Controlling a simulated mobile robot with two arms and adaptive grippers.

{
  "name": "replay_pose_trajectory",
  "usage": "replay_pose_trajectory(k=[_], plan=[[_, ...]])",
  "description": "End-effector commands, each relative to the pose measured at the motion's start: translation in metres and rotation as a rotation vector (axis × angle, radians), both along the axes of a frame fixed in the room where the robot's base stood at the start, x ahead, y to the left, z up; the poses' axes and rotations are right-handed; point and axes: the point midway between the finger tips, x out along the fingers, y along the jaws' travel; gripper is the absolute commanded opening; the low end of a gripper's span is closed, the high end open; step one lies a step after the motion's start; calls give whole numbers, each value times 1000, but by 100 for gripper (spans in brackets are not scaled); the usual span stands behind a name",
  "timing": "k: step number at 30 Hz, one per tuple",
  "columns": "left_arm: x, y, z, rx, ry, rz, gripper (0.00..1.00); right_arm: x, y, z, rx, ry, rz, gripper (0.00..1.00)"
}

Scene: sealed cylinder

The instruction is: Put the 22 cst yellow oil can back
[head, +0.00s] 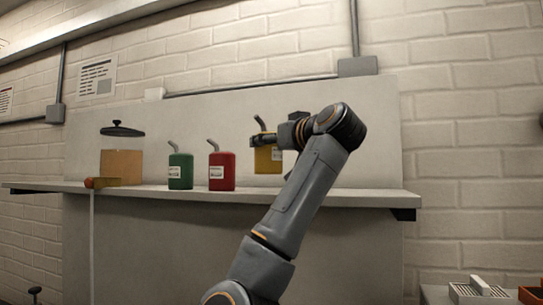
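The yellow oil can (267,165) with a grey spout is in the head view, upright, in front of the backboard. Its base appears a little above the shelf. My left gripper (267,140) reaches in from the right side of the can and appears shut on its upper part; the fingers partly hide it and its label is too small to read. A red can (221,172) and a green can (180,172) stand upright side by side on the shelf (370,197), left of the yellow can. My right gripper is not in view.
A brown box-like panel (121,164) with a dark lid or handle shape (122,130) above it is on the left. A small red and brass fitting (94,183) sits at the shelf's front edge. Shelf space right of the yellow can is clear, behind my arm. Trays (478,292) stand lower right.

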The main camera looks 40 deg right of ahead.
Motion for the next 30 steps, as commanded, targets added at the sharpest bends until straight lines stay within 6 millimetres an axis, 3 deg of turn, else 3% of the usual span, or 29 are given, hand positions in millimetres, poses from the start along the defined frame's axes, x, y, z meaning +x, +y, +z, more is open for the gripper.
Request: replay_pose_trajectory(k=[12, 20, 21, 24, 30], plan=[[4, 0, 22, 0, -6, 0, 45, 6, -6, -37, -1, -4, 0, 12], [4, 0, 21, -1, -7, 0, 45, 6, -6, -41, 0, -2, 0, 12], [4, 0, 21, 0, -6, 0, 45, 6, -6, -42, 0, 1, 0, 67], [4, 0, 21, 0, -6, 0, 45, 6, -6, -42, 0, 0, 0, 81], [4, 0, 21, 0, -6, 0, 45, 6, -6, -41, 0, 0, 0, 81]])
